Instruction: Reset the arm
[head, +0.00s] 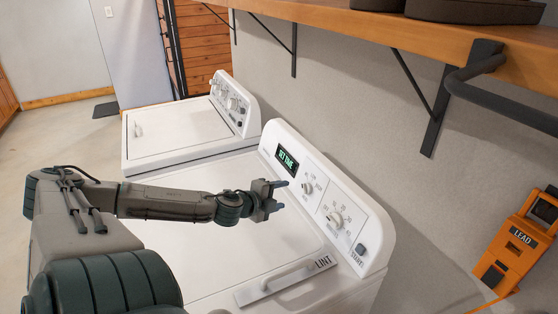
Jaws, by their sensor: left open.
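My left arm comes in from the left and reaches over the top of the near white machine (225,258). My left gripper (280,195) is open and empty. Its fingertips point at the machine's control panel, close to the left knob (307,187); I cannot tell whether they touch it. The panel also has a lit green display (287,158), a right knob (335,220) and a start button (361,249). My right gripper is not in view.
A second white machine (165,132) stands beyond the near one. A wooden shelf (400,35) on black brackets (436,110) overhangs from the wall at upper right. An orange device labelled LEAD (520,240) is at the right. Open concrete floor (60,145) lies at left.

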